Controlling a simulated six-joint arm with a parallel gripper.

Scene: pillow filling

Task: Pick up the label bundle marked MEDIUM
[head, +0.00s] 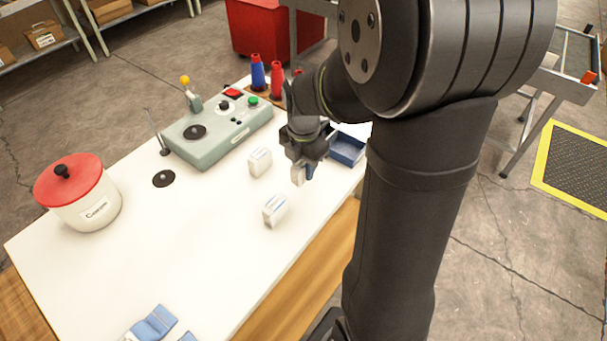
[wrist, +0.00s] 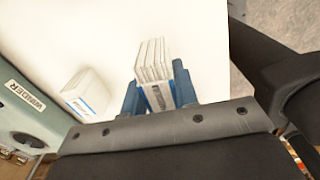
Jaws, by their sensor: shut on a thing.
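My gripper (head: 303,172) is near the right edge of the white table. In the wrist view its blue fingers (wrist: 158,90) are shut on a white label bundle (wrist: 152,62), a stack of thin sheets with a greyish band. The held bundle also shows in the head view (head: 297,175), partly hidden by the fingers. A second label bundle (head: 260,161) stands to its left and shows a blue mark in the wrist view (wrist: 88,93). A third bundle (head: 274,210) stands nearer the front edge. I cannot read the size mark on any bundle.
A grey-green winder box (head: 215,132) with buttons stands behind. A blue tray (head: 347,150) is right of my gripper. Blue and red cones (head: 258,72) stand at the back. A red-lidded canister (head: 85,205) is at left, folded blue-white items (head: 152,324) in front. The table's middle is clear.

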